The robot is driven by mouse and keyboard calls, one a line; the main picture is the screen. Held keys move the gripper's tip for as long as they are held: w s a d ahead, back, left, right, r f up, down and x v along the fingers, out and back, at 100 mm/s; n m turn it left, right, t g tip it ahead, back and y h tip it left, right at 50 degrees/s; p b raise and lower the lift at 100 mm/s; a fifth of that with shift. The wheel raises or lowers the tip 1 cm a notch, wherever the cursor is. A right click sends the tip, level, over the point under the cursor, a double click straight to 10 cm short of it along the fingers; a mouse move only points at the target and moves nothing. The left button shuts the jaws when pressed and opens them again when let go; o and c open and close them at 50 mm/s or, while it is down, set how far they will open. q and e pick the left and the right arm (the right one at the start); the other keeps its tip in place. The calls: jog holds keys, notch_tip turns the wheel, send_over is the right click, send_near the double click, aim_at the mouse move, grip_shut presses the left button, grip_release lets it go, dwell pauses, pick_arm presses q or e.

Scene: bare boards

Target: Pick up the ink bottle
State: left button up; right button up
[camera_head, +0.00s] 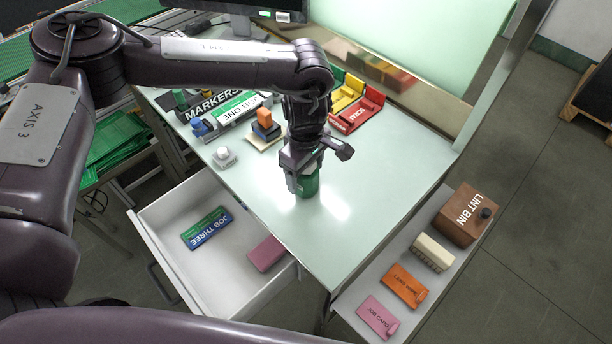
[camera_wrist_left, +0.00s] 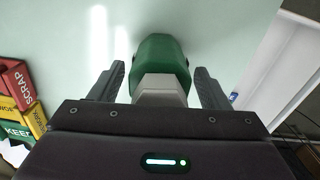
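The ink bottle appears to be the green bottle (camera_head: 309,187) with a pale grey cap, standing on the pale worktop. My left gripper (camera_head: 302,179) reaches down over it from above and hides its upper part in the head view. In the left wrist view, the green bottle (camera_wrist_left: 160,53) sits between the two dark fingers of my left gripper (camera_wrist_left: 159,84). Gaps show on both sides, so the fingers are open around it and do not grip it. My right gripper is not in view.
An open drawer (camera_head: 165,255) holds a JOB THREE box and a pink block. A markers rack (camera_head: 212,105), an orange-and-blue block stack (camera_head: 265,125) and red and yellow trays (camera_head: 358,110) stand behind. A side shelf (camera_head: 370,285) carries a brown lint bin (camera_head: 462,222). Worktop right of the bottle is clear.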

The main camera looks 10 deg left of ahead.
pick_arm(q)
jog(key=c, duration=0.9)
